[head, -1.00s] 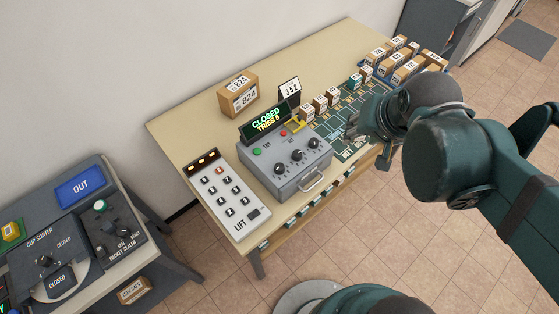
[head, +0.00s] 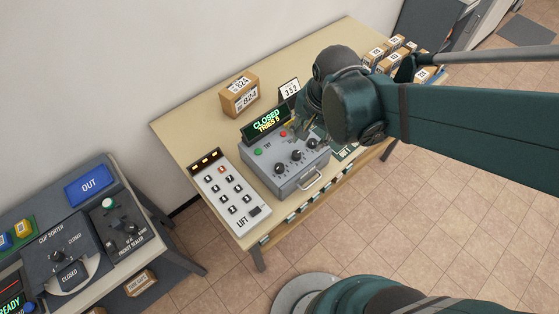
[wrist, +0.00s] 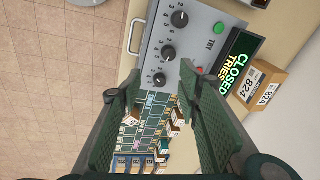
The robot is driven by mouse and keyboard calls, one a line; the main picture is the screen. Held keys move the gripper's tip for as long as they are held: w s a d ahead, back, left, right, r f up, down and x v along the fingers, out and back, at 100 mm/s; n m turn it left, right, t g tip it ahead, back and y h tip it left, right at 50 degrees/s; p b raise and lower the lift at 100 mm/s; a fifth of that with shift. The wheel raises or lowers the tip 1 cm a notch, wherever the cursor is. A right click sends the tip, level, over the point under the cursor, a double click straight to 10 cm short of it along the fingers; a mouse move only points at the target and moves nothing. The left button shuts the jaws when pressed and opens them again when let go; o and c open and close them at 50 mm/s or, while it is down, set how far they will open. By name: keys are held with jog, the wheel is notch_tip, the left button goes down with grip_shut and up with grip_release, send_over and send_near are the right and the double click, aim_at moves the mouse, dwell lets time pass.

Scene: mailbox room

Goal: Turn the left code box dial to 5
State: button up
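The grey code box (head: 283,178) stands on the table with three black dials on its top. Its left dial (head: 280,168) also shows at the top of the wrist view (wrist: 180,18). The dial's exact setting is too small to read. The box's display (head: 266,121) reads CLOSED and TRIES with a digit. My gripper (head: 306,128) is above the right end of the box. In the wrist view my gripper (wrist: 160,82) is open and empty, with the right-hand dial (wrist: 158,79) seen between its fingertips. It is apart from the left dial.
A LIFT keypad (head: 229,194) stands just left of the box. A cardboard parcel (head: 239,96) and a 352 card (head: 290,89) stand behind it. A green board with small parcels (wrist: 150,125) lies to the right. The box's front handle (head: 311,181) sticks out.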

aim_at(279, 166)
jog(key=shift+s+a+f+m+g+h+p, duration=0.15)
jog(key=shift+s+a+f+m+g+p, duration=0.45)
jog(key=shift+a, duration=0.8)
jog(key=shift+s+a+f+m+g+h+p, duration=0.1)
jog(key=shift+a+f+m+p, duration=0.35)
jog(key=shift+a+f, duration=0.75)
jog(key=shift+s+a+f+m+g+h+p, duration=0.15)
jog(key=shift+s+a+f+m+g+p, duration=0.25)
jog(key=shift+a, duration=1.25)
jog(key=shift+w+f, duration=0.1)
jog(key=shift+f, duration=0.05)
jog(key=shift+f, duration=0.1)
jog(key=shift+f, duration=3.75)
jog(key=c, duration=0.9)
